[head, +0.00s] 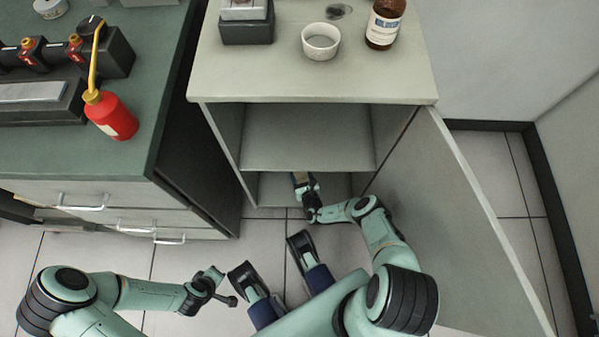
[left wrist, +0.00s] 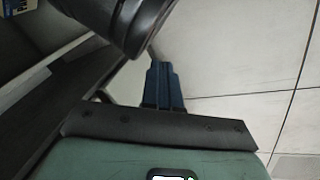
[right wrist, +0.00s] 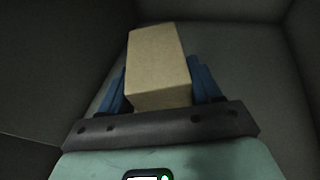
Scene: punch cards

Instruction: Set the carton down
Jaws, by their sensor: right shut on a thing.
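The carton is a plain tan box (right wrist: 158,62) in the right wrist view, held between the two blue fingers of my right gripper (right wrist: 160,90). In the head view my right gripper (head: 303,184) reaches into the lower compartment of the open cabinet (head: 270,190), under the middle shelf. Only a small part of the carton (head: 300,177) shows there. I cannot tell whether its base touches the cabinet floor. My left gripper (left wrist: 163,85) is outside the cabinet with its blue fingers together and nothing between them.
The cabinet door (head: 460,210) stands open on the right, beside my right arm. A white bowl (head: 320,41) and a brown bottle (head: 384,24) stand on the cabinet top. A green bench (head: 60,150) with a red bottle (head: 112,116) is at left. The upper compartment looks empty.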

